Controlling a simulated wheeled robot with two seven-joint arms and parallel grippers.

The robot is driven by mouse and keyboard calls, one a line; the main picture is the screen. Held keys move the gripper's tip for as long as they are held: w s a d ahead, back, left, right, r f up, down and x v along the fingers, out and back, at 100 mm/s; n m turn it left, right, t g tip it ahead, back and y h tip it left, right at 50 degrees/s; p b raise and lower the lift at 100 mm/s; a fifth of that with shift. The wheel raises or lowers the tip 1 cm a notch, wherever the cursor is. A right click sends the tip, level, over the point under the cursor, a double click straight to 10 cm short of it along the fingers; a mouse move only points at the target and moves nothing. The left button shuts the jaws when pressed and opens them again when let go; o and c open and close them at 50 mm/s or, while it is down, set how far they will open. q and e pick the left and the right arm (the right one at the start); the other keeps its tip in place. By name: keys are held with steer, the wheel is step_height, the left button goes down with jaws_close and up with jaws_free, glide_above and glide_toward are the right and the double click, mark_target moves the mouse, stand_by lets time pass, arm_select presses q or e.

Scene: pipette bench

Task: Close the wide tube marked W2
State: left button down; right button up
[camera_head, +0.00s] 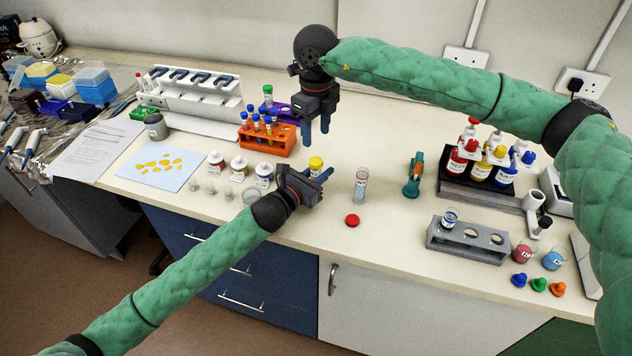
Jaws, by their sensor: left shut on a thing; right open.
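My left gripper (326,176) is low over the middle of the bench, shut, apparently on a small yellow-capped container (315,162) whose lower part is hidden. My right gripper (317,127) is open and empty, pointing down behind it, near the orange rack. A clear open tube (361,187) stands upright to the right of my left gripper. A red cap (352,220) lies in front of it. A wide tube (450,219) sits in the left hole of a grey rack (468,246). I cannot read a W2 mark on any tube.
A pink vessel (522,254), a blue vessel (553,260) and blue (519,280), green (539,285) and orange (558,289) stoppers are at the right front. An orange tube rack (266,144) stands behind my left gripper. A green-orange tool (413,177) stands right of centre.

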steer(key=shift+a+f, duration=0.15)
steer(key=shift+f, duration=0.05)
steer(key=n, duration=0.7)
steer(key=shift+r+n, duration=0.1)
steer(key=shift+n, duration=0.2)
steer(key=n, duration=0.8)
steer(key=shift+r, duration=0.1)
steer(key=n, duration=1.2)
steer(key=shift+n, duration=1.9)
